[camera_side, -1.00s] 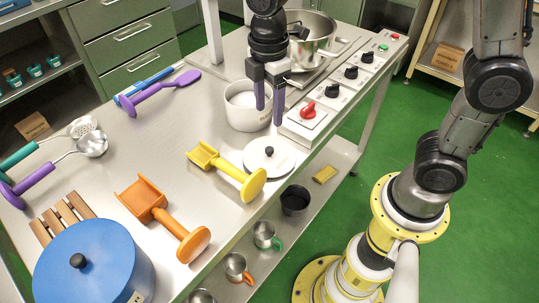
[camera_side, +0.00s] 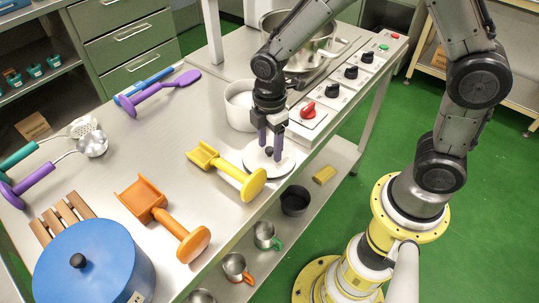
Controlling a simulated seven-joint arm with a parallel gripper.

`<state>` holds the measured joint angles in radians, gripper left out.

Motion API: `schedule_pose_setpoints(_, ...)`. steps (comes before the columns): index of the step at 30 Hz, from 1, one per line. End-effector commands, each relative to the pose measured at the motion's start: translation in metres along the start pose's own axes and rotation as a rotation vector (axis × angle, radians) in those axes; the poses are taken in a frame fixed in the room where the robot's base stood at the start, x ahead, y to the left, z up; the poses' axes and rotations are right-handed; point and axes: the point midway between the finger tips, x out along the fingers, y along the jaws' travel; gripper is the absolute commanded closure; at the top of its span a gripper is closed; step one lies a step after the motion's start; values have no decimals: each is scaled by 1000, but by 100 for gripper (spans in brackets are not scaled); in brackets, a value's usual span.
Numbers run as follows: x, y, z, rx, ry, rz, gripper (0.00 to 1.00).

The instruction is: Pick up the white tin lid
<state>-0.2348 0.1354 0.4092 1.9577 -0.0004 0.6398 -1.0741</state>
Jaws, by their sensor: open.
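The white tin lid (camera_side: 257,164) lies flat on the steel table near its front edge. Its small black knob (camera_side: 269,151) is at the middle of the lid. My gripper (camera_side: 270,155) points down right over the lid, with its purple fingertips close around or beside the knob. The jaws are open. From this view I cannot tell whether a finger touches the knob or the lid.
A white pot (camera_side: 238,106) stands close behind the lid. A yellow scoop (camera_side: 228,171) lies close to its left. The control panel (camera_side: 322,105) with knobs is to the right. An orange scoop (camera_side: 165,218) and a blue lidded pot (camera_side: 95,265) are farther left.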

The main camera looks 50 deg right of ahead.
Motion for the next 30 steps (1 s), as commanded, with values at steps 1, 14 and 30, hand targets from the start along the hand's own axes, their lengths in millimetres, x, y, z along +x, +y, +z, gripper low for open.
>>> schedule_pose_setpoints(1,1,0,0,0,0,0,38)
schedule_pose_setpoints(14,0,0,0,1,0,1,87)
schedule_pose_setpoints(30,-2,0,0,1,1,2,100)
